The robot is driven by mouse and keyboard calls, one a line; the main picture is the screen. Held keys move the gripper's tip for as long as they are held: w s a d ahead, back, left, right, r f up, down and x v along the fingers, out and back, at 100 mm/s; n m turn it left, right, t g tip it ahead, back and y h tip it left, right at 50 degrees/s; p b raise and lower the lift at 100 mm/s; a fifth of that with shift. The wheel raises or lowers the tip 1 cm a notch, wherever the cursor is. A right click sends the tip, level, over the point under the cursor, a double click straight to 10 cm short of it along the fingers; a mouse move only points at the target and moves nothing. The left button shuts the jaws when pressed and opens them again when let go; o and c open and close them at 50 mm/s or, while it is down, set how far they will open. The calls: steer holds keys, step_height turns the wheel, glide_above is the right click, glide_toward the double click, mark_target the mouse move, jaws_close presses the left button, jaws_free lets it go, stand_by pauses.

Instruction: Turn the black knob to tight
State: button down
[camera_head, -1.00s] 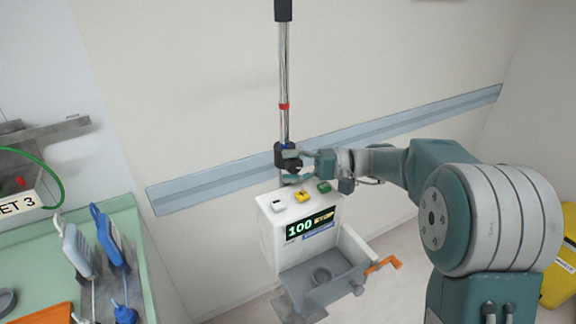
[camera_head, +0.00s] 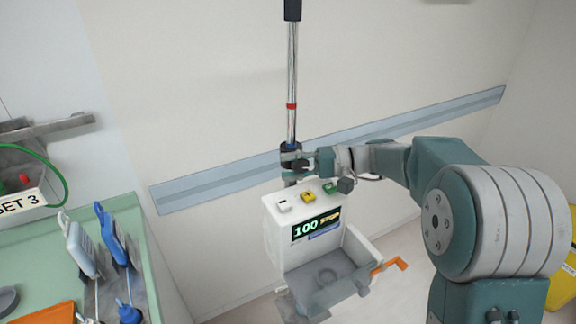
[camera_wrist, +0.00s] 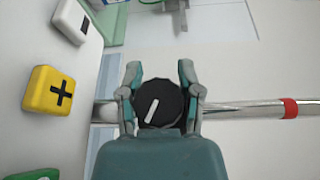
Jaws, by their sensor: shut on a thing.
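The black knob (camera_wrist: 159,104) sits on the clamp around the chrome pole (camera_head: 292,75), above the white device. In the wrist view a white pointer line on the knob slants from upper right to lower left. My gripper (camera_wrist: 161,92) is shut on the knob, with one finger on each side of it. In the head view my gripper (camera_head: 308,161) reaches the clamp from the right and partly covers the knob. A tight mark is not readable in either view.
The white device (camera_head: 277,245) below has a display, several buttons, a yellow plus button (camera_wrist: 48,91) and an orange crank (camera_head: 390,266). A blue-grey rail (camera_head: 220,183) runs along the wall behind.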

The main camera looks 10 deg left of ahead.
mark_target(302, 169)
steer(key=h, duration=0.1)
steer(key=f+n+t+h, duration=0.1)
steer(key=h, duration=0.1)
steer(key=t+h, duration=0.1)
steer(key=h, duration=0.1)
steer(key=shift+d+f+n, duration=0.15)
steer(key=shift+d+n, duration=0.1)
steer(key=shift+n, duration=0.05)
steer(key=t+h, duration=0.1)
steer(key=n+t+h, duration=0.1)
steer(key=h, duration=0.1)
steer(key=t+h, duration=0.1)
steer(key=h, duration=0.1)
steer(key=shift+w+d+f+n, duration=0.3)
steer(key=t+h, duration=0.2)
steer(key=h, duration=0.1)
steer(key=n+t+h, duration=0.1)
steer(key=shift+w+d+f, duration=0.1)
steer(key=shift+w+d, duration=0.1)
steer(key=shift+d, duration=0.1)
steer(key=t+h, duration=0.2)
steer(key=shift+w+d+n+h, duration=0.15)
steer(key=shift+d+n+h, duration=0.15)
steer(key=shift+n+h, duration=0.1)
steer(key=shift+w+d+r+t+h, duration=0.1)
steer(key=shift+w+r+t+h, duration=0.1)
steer(key=shift+t+h, duration=0.45)
steer(key=shift+r, duration=0.1)
